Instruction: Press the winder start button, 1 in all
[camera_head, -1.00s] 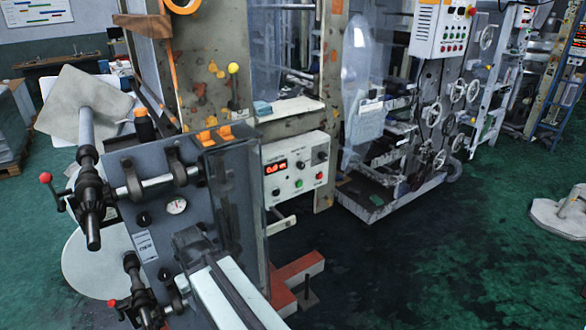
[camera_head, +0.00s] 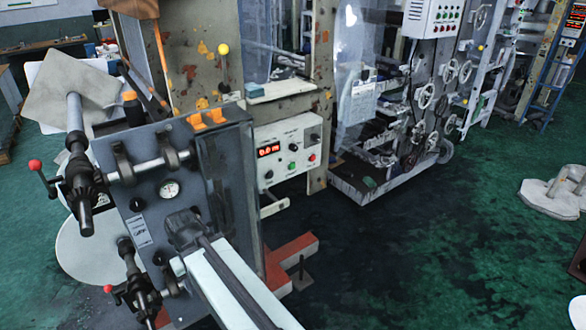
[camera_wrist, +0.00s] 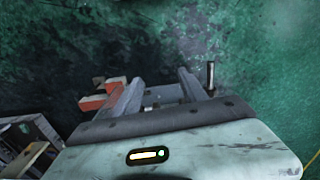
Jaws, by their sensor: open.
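The grey control panel (camera_head: 286,142) on the winder's frame carries a red lit display, a green button (camera_head: 292,165), a red button (camera_head: 311,158) and knobs. Its labels are too small to read, so I cannot confirm which button is the start button. In the wrist view my gripper (camera_wrist: 158,92) is open, its two grey fingers apart over the floor with nothing held. In the head view my pale arm reaches in from the bottom, left of and below the panel, and its dark end overlaps the grey machine plate. No contact with a button shows.
A grey machine plate (camera_head: 140,205) with a gauge and clamp handles stands at the left. A red foot (camera_head: 292,255) and a short dark post (camera_head: 301,270) stand on the floor below the panel. A white control box (camera_head: 433,18) is at the top right.

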